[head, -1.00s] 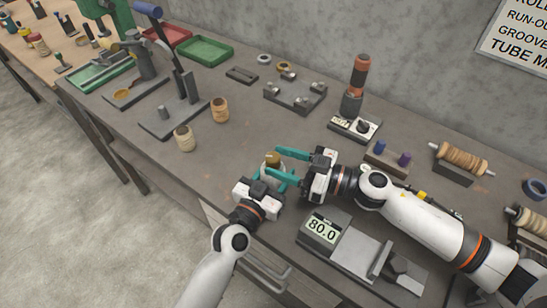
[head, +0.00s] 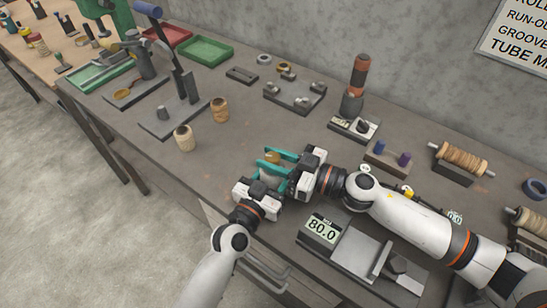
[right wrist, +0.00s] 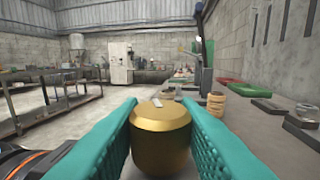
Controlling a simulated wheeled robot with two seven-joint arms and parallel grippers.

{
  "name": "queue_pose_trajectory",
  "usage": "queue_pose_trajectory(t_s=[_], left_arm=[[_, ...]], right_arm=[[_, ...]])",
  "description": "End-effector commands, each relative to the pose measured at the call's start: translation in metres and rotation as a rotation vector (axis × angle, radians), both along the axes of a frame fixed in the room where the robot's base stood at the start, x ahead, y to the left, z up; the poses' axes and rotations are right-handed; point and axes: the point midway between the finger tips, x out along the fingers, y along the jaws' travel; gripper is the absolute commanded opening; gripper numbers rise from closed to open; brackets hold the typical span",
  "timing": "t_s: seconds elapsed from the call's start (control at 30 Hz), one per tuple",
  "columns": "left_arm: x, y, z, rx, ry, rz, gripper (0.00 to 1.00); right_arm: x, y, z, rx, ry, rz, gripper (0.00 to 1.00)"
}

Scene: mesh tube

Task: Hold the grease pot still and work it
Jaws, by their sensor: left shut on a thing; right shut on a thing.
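The grease pot stands upright on the bench between my two grippers, with its brass cap (head: 273,156) showing in the head view. My left gripper (head: 266,180) is shut on the pot's body from the near side; the body is mostly hidden by the grippers. My right gripper (head: 270,161) comes from the right, its teal fingers on either side of the cap. In the right wrist view the rounded, flat-topped brass cap (right wrist: 161,135) sits between the teal fingers, which are shut on it. A small pale mark shows on its top.
A scale (head: 322,229) reading 80.0 lies close in front of my right arm. A block with blue and purple pegs (head: 387,156) stands behind that arm.

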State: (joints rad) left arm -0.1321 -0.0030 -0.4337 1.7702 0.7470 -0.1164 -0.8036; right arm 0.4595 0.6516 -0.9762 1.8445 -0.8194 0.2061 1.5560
Motion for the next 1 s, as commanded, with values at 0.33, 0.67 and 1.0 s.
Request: queue_pose_trajectory(t_s=[0.33, 0.67, 1.0], left_arm=[[-0.0005, -0.0006, -0.0003, -0.003, 0.003, -0.001, 0.2], [-0.0003, -0.0004, -0.0004, -0.002, 0.002, -0.001, 0.2], [-0.0003, -0.0004, -0.0004, -0.001, 0.002, -0.001, 0.2]], right_arm=[[-0.0011, 0.0002, 0.0007, 0.002, 0.0, -0.205, 0.07], [-0.0007, -0.0002, 0.0008, 0.0, 0.0, -0.217, 0.07], [-0.0006, -0.0004, 0.0004, 0.0, 0.0, -0.216, 0.5]])
